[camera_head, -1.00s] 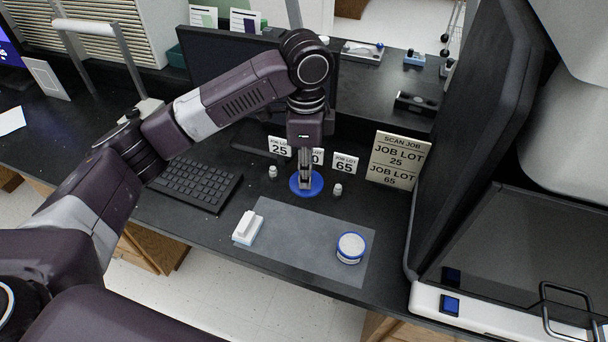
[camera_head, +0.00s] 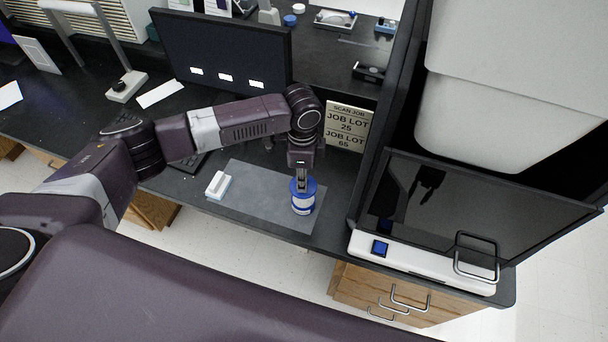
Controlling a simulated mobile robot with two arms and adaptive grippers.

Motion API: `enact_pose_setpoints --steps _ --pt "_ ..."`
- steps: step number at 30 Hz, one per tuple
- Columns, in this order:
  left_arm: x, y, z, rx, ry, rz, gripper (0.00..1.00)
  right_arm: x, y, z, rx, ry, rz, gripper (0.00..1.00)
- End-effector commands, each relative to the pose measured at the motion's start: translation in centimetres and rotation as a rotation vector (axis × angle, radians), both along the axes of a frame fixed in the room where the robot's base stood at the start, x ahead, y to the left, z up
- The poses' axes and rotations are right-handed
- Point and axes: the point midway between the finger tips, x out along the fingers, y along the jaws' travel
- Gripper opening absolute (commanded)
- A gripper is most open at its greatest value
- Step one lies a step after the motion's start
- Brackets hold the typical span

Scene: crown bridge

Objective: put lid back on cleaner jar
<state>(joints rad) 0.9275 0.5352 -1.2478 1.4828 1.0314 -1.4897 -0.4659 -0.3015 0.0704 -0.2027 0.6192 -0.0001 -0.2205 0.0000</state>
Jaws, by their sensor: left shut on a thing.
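The cleaner jar (camera_head: 303,205) is white with a blue band and stands near the right end of the grey mat. My left gripper (camera_head: 302,184) points down directly over the jar and is shut on the blue lid (camera_head: 311,186), holding it near its middle. The lid is roughly level and covers the jar's top from this view. I cannot tell whether it touches the rim or hovers just above it. My right gripper is not in view.
A white block with a blue base (camera_head: 218,186) lies on the left of the grey mat (camera_head: 255,200). A sign (camera_head: 347,126) stands behind the jar. A large dark-lidded machine (camera_head: 440,215) is close on the right. A monitor (camera_head: 222,50) stands behind my left arm.

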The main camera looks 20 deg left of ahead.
Motion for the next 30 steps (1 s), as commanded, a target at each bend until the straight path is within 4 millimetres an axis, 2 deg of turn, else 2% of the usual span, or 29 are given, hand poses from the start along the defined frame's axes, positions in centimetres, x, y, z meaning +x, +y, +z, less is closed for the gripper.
enact_pose_setpoints --steps 13,21,30 --pt "0.0 0.0 -4.0 0.000 -0.001 -0.002 0.00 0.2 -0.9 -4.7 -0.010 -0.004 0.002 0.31" --pt "0.0 -0.1 -5.5 0.000 0.001 0.000 0.00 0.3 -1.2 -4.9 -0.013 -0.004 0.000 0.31" --pt "0.0 -0.1 -5.7 -0.001 0.000 0.000 0.00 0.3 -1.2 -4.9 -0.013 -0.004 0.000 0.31"
